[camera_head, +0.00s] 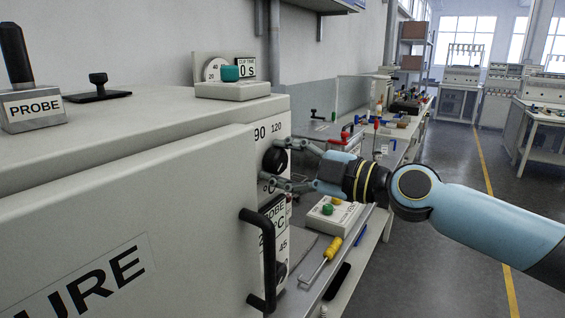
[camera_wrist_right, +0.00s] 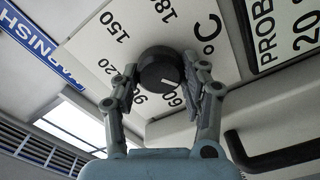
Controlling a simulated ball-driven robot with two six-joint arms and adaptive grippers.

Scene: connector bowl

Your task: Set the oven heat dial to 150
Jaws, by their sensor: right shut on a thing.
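The oven heat dial is a round black knob (camera_head: 275,159) on the front panel of the large grey oven (camera_head: 130,220). In the right wrist view the dial (camera_wrist_right: 158,66) has a white pointer mark low on its face, toward the 60 and 90 side. The 150 label (camera_wrist_right: 116,31) lies up and left of the knob, away from the mark. My right gripper (camera_head: 289,166) reaches in from the right, its fingers on either side of the knob and shut on it. The fingers hide part of the scale. My left gripper is not in view.
A black door handle (camera_head: 262,255) stands out below the dial, close to my right gripper. A second black knob (camera_head: 281,271) sits lower. A timer box (camera_head: 232,90) and a probe block (camera_head: 33,112) stand on top. A bench with tools (camera_head: 335,245) lies behind.

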